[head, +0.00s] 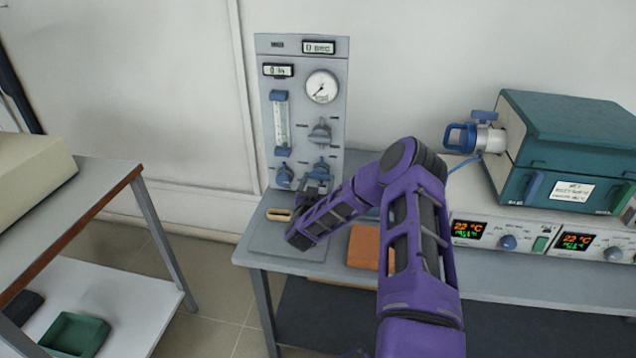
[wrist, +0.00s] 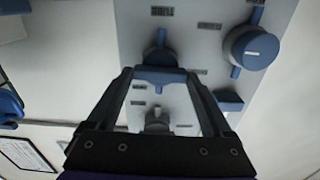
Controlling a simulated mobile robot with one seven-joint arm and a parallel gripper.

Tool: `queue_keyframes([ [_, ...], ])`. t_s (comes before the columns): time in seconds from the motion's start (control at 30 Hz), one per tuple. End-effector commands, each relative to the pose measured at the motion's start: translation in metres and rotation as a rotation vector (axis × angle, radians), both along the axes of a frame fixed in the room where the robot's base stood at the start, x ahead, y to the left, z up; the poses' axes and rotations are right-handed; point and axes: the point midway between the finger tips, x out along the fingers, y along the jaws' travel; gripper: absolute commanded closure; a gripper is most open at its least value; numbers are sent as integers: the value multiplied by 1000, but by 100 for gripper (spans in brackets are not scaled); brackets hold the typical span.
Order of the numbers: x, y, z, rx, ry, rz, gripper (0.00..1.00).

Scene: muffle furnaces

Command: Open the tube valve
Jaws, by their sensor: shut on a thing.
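A grey gas panel (head: 265,110) stands at the back of the bench, with a valve in its middle (head: 320,132), one at lower left (head: 285,177) and one at lower right (head: 321,166). My gripper (head: 316,188) is at the lower right valve. In the wrist view, my gripper (wrist: 160,76) is shut on this valve's blue handle (wrist: 160,73), with a finger on each side. A blue-topped knob (wrist: 250,48) shows to the right and a grey valve (wrist: 157,118) below. I cannot read the labels, so which one is the tube valve is unclear.
A teal furnace (head: 560,140) with a blue-handled metal fitting (head: 475,136) stands on controllers at right. An orange block (head: 365,247) lies on the bench (head: 285,262) near my arm. A second table (head: 85,195) stands at left, across a gap of floor.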

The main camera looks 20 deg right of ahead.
Motion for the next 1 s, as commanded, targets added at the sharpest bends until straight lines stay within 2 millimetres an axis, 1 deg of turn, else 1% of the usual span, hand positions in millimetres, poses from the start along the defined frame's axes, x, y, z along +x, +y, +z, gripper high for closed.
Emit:
queue_keyframes([
  [0.27,0,0,-4,141,-99,1,71],
  [1.0,-1,-1,-3,722,-489,0,71],
])
